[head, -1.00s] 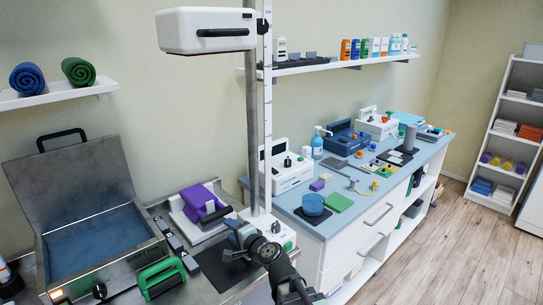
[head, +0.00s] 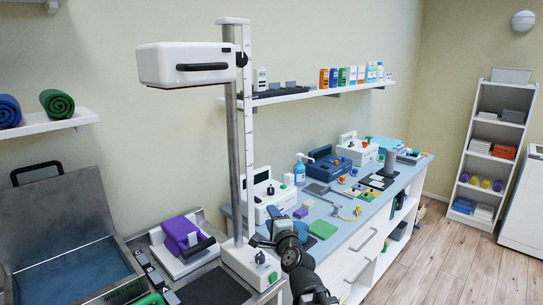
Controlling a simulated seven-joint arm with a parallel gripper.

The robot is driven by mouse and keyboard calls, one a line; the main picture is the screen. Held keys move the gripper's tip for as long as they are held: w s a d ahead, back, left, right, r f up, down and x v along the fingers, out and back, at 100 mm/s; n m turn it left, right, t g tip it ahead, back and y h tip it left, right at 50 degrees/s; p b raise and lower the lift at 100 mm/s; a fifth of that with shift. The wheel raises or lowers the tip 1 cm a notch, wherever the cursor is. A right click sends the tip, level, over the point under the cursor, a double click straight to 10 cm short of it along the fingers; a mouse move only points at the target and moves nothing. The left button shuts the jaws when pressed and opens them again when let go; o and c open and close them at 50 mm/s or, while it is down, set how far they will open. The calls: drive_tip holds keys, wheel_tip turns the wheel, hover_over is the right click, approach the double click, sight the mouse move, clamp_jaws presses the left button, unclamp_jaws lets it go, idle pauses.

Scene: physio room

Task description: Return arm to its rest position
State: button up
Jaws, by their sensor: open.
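My gripper (head: 262,243) is in the lower middle of the head view, at the end of my dark arm, which comes in from the bottom edge. It is open, and I see nothing between its fingers. It is in front of the blue counter (head: 345,222) and close to the white base of the metal column (head: 250,264). My arm hides part of the counter's near end.
A white device head (head: 185,64) juts from the column. A purple item (head: 182,232) on a white device and an open metal basin (head: 70,270) stand at left. Small items crowd the counter. The wooden floor (head: 440,265) at right is clear.

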drive_tip(key=d+f+g, duration=0.2)
drive_tip(key=d+f, duration=0.1)
drive_tip(key=f, duration=0.6)
drive_tip(key=d+f+g, duration=0.2)
drive_tip(key=d+f, duration=0.1)
drive_tip(key=f, duration=0.7)
drive_tip(key=s+d+f+n+g, duration=0.15)
drive_tip(key=s+f, duration=0.25)
drive_tip(key=f, duration=0.4)
drive_tip(key=s+f+n+g+h, duration=0.1)
drive_tip(key=s+f+n+g, duration=0.15)
drive_tip(key=f, duration=0.45)
drive_tip(key=s+d+f+n+g, duration=0.1)
drive_tip(key=s+f+g, duration=0.25)
drive_tip(key=f, duration=0.45)
drive_tip(key=s+d+f+n+g+h, duration=0.25)
drive_tip(key=s+f+n+g, duration=0.3)
drive_tip(key=s+f, duration=1.05)
drive_tip(key=s+d+f+n+g+h, duration=0.1)
drive_tip(key=s+d+f+n+g, duration=0.1)
drive_tip(key=s, duration=0.9)
drive_tip(key=s+d+f+n+g+h, duration=0.1)
drive_tip(key=s+d+g, duration=0.3)
drive_tip(key=s, duration=0.8)
drive_tip(key=shift+f+n+g, duration=0.5)
drive_tip(key=shift+f+n, duration=0.15)
drive_tip(key=shift+n, duration=0.2)
